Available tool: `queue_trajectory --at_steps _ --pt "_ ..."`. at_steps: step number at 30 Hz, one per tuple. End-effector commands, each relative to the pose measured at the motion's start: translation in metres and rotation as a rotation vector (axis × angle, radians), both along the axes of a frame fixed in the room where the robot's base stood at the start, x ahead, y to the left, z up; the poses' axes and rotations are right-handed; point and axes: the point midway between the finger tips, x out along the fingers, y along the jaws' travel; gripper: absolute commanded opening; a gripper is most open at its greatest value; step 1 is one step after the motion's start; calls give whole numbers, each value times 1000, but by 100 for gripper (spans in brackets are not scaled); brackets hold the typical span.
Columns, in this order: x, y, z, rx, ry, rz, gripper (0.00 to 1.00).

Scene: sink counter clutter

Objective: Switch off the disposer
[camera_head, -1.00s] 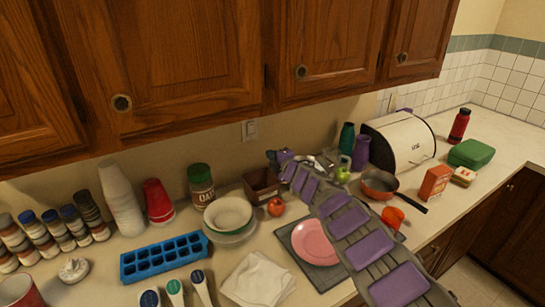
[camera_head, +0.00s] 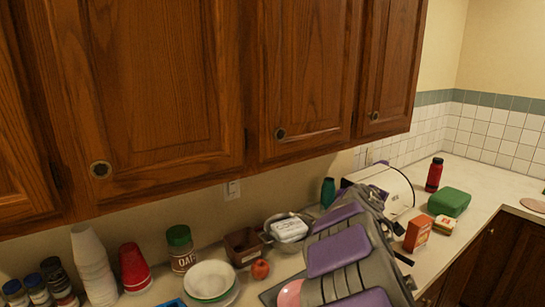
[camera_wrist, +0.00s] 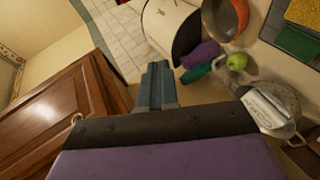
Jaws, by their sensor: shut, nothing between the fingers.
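In the head view my arm fills the lower right, and the fingertips cannot be made out.
Upper cabinets (camera_head: 180,90) overhang the counter. Below the plate are an oats jar (camera_head: 181,248), brown box (camera_head: 243,246), red apple (camera_head: 260,270) and colander (camera_head: 288,230) with a white package. A bread box (camera_head: 398,190) stands right; a green apple (camera_wrist: 237,62) lies near the colander.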

Motion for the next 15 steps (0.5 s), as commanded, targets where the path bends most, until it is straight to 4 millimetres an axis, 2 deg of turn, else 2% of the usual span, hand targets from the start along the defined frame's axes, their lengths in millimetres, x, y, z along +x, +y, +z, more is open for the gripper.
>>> queue_trajectory --at_steps 1,3,7,11,15 --pt "-28 -9 5 50 3 -72 0" --pt "-68 -19 4 128 21 -169 0" --pt "-142 -23 -11 282 71 -332 0" --pt "-215 -9 -36 446 144 -463 0" --pt "-294 24 -68 617 260 -575 0"
